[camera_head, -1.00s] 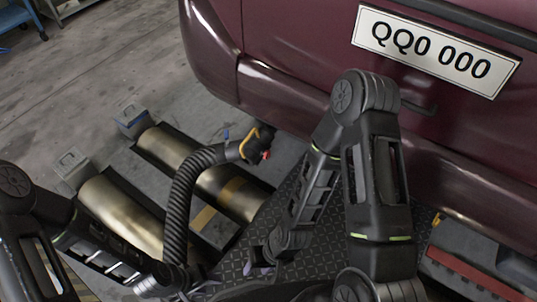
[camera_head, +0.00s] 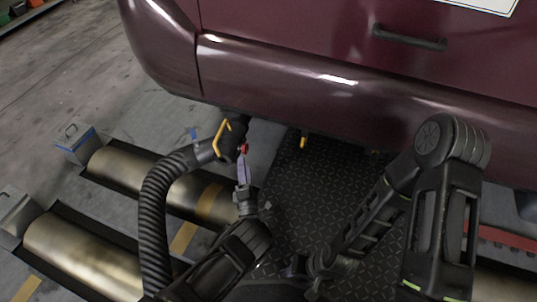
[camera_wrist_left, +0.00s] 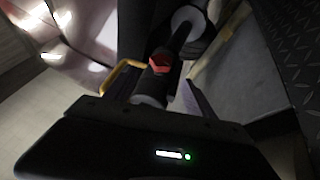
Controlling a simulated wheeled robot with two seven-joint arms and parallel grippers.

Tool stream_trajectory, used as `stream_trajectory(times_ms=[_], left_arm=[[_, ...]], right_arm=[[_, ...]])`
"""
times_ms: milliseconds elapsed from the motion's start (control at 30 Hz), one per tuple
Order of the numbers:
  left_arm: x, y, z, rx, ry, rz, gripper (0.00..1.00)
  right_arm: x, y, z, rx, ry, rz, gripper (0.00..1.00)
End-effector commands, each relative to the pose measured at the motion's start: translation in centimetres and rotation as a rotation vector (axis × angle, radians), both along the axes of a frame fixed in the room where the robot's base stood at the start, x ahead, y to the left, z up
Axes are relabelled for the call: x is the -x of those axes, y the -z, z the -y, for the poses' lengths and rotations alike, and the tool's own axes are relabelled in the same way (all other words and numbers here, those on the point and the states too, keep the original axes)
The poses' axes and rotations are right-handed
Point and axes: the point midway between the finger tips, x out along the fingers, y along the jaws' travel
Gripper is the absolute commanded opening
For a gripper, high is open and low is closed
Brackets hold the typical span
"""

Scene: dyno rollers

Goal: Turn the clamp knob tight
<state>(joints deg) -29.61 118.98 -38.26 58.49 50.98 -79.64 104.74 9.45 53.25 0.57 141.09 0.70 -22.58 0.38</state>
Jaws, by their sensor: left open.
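The red clamp knob (camera_head: 244,148) sits on the black nozzle (camera_head: 230,143) at the end of the ribbed hose, beside a yellow handle (camera_head: 219,137). In the left wrist view the knob (camera_wrist_left: 160,63) is red and faceted, just ahead of the jaws, with the yellow handle (camera_wrist_left: 121,76) to its left. My left gripper (camera_head: 243,157) is open, its fingertips at or just below the knob; I cannot tell whether they touch it. My right gripper (camera_head: 314,270) is low over the dark plate, its jaws unclear.
The black ribbed hose (camera_head: 156,205) arches up left of my left arm. The maroon car (camera_head: 330,75) overhangs the nozzle closely. Metal rollers (camera_head: 85,255) lie in the floor at left. The dark tread plate (camera_head: 320,190) is mostly clear right of the knob.

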Motion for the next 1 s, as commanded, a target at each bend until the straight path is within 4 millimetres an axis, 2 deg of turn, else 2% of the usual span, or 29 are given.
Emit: stream_trajectory(times_ms=[100, 533, 667, 833, 867, 900, 1000], left_arm=[[0.1, -0.3, 0.8, 0.032, 0.02, 0.033, 0.63], [-0.2, -0.3, 0.7, 0.034, 0.018, 0.025, 0.63], [-0.9, -0.4, 0.6, 0.037, 0.016, 0.02, 0.63], [-2.7, -1.4, 0.0, 0.034, 0.008, 0.031, 0.63], [-3.2, -0.5, 0.0, 0.033, 0.008, 0.03, 0.63], [-3.9, -0.5, 0.0, 0.033, 0.008, 0.03, 0.63], [-5.3, -0.9, -0.1, 0.034, 0.011, 0.032, 0.63]], right_arm=[[-0.1, 0.2, 0.0, 0.001, 0.001, 0.003, 0.39], [0.0, -0.1, 0.0, 0.0, 0.0, 0.001, 0.39], [0.0, -0.5, 0.0, 0.001, -0.001, 0.001, 0.39], [0.2, -1.3, -0.1, 0.002, -0.002, 0.0, 0.39], [0.1, 0.3, -0.1, 0.001, -0.001, 0.001, 0.39], [-0.1, 1.1, 0.0, 0.0, 0.0, 0.002, 0.39], [-0.3, 2.4, 0.1, -0.002, 0.003, 0.004, 0.39]])
